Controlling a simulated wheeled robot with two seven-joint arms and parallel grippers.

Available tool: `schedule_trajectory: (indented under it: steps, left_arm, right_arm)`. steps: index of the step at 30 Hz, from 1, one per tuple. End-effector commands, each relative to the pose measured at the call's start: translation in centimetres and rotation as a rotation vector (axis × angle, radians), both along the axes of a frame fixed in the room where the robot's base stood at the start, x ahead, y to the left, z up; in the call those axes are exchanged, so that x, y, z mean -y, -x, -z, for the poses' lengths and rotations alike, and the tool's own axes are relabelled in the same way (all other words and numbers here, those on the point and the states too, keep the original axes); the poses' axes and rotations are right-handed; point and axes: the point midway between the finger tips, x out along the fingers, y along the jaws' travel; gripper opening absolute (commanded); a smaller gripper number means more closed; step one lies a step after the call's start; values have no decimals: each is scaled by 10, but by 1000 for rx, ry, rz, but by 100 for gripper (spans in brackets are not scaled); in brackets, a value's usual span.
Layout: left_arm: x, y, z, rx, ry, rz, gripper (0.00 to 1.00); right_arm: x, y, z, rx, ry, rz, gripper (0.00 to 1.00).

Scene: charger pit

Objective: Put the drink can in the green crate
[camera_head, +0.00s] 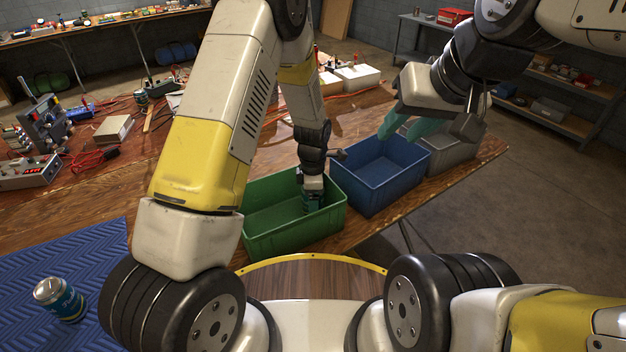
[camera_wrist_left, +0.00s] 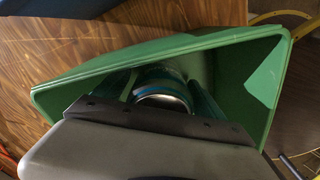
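The green crate (camera_head: 285,238) stands at the table's front edge, and its wall (camera_wrist_left: 262,85) fills much of the left wrist view. My left gripper (camera_head: 312,205) reaches down inside it. In the left wrist view, a teal drink can with a silver end (camera_wrist_left: 162,92) sits between the fingers of this gripper (camera_wrist_left: 163,90), which look closed on its sides. Whether the can touches the crate floor is hidden. My right gripper (camera_head: 410,126) is open and empty above the blue crate.
The blue crate (camera_head: 385,193) stands right of the green one, with a grey crate (camera_head: 455,153) beyond it. The blue quilted mat (camera_head: 90,255) lies at left. Tools, red cables and boxes clutter the table's back.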

Motion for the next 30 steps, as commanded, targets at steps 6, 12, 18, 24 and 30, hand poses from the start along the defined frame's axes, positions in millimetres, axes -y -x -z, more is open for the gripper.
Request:
schedule_trajectory:
  steps: [6, 12, 18, 24, 30]
  left_arm:
    - [0, 0, 0, 0, 0, 0, 81]
    - [0, 0, -10, 1, -1, 0, 81]
    - [0, -1, -48, 4, 1, 0, 81]
    - [0, -1, -90, 3, 1, 0, 81]
    - [0, 0, -116, 1, 0, 0, 81]
  right_arm:
    - [0, 0, 0, 0, 0, 0, 36]
    - [0, 0, 0, 0, 0, 0, 36]
    - [0, 0, 0, 0, 0, 0, 36]
    - [0, 0, 0, 0, 0, 0, 36]
    - [0, 0, 0, 0, 0, 0, 36]
